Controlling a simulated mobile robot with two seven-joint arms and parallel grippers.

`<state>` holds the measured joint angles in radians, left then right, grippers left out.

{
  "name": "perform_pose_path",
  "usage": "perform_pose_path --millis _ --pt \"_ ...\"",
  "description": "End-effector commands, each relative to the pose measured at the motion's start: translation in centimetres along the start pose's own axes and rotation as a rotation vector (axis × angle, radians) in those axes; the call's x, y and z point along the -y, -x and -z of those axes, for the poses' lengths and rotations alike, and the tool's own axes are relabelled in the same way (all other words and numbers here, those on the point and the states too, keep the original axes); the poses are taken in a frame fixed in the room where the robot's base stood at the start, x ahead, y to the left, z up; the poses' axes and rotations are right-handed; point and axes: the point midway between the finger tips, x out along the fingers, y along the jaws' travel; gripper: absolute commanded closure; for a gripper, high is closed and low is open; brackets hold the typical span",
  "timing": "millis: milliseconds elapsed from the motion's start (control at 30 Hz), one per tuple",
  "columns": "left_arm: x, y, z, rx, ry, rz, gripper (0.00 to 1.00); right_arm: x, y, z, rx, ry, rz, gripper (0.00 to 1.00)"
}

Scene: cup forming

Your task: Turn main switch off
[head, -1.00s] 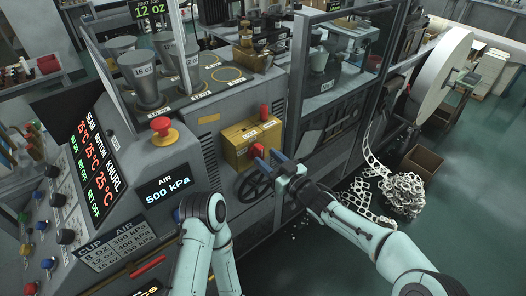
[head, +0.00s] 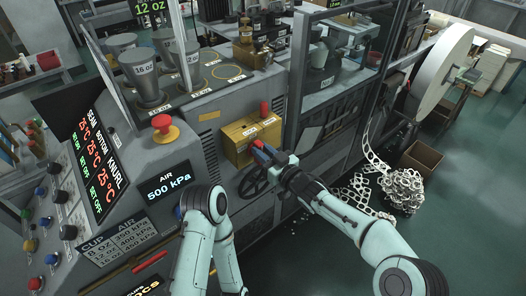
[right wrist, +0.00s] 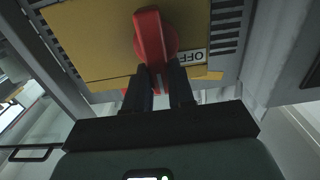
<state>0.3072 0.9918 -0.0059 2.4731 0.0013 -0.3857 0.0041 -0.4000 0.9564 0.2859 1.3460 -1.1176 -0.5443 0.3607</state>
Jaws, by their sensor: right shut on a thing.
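The main switch is a red rotary handle (right wrist: 152,32) on a yellow panel (right wrist: 85,40), with an upside-down OFF label (right wrist: 194,57) beside it in the right wrist view. In the head view the yellow switch box (head: 234,151) is on the machine's front, its handle partly hidden by my right gripper (head: 268,151). In the right wrist view my right gripper (right wrist: 165,85) has its two dark fingers either side of the handle's near end, shut on it. My left arm shows in the head view, but its gripper does not.
A black handwheel (head: 254,182) is just below the switch box. A red emergency button (head: 163,128) and an air display reading 500 kPa (head: 168,180) are to the left. A scrap pile (head: 402,188) and a cardboard box (head: 422,157) stand on the floor at right.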

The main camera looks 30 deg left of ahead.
Motion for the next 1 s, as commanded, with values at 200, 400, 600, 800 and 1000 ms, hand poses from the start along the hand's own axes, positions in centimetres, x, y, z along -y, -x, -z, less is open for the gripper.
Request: perform_pose_path --millis 200,400,600,800,1000 --pt "0.3 -0.5 -0.2 0.004 0.001 0.001 1.00 0.2 0.0 0.0 -0.001 0.056 0.000 1.00" --pt "0.8 -1.6 -0.7 0.011 0.004 0.004 1.00 0.6 0.0 -0.1 -0.002 0.183 0.000 1.00" --pt "1.5 -3.1 -1.2 0.019 0.007 0.007 1.00 1.0 0.0 -0.3 -0.002 0.363 -0.001 1.00" --pt "2.3 -4.7 -1.7 0.027 0.010 0.009 1.00 1.4 0.0 -0.5 -0.004 0.555 -0.001 1.00" --pt "3.0 -6.3 -2.0 0.034 0.012 0.012 1.00 1.8 0.0 -0.8 -0.003 0.744 -0.001 1.00"
